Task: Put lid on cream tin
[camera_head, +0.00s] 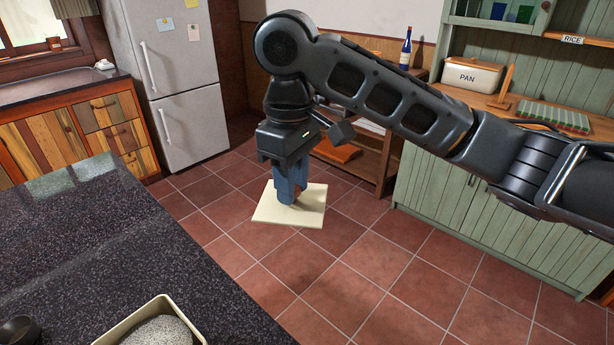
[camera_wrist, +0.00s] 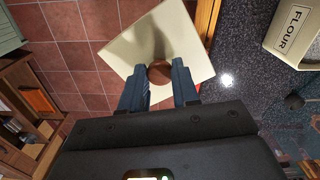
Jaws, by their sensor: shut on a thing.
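The lid (camera_head: 310,213) is a square cream plate with a brown knob. My gripper (camera_head: 290,197) is shut on the knob and holds the lid in the air, roughly level. In the head view the lid appears against the tiled floor, beyond the dark counter. In the wrist view my gripper (camera_wrist: 158,78) has a finger on each side of the knob, and the lid (camera_wrist: 135,52) spreads out beyond them. The cream tin (camera_head: 128,323) stands open on the counter with grey, grainy contents, cut off by the bottom edge. The wrist view shows the tin (camera_wrist: 291,50) marked FLOUR, right of the lid and apart from it.
The dark speckled counter (camera_head: 90,240) is clear between its far edge and the tin. A small black object (camera_head: 18,329) lies left of the tin. A wooden shelf unit (camera_head: 370,158) and green cabinet (camera_head: 460,215) stand at the right, a fridge (camera_head: 175,85) behind.

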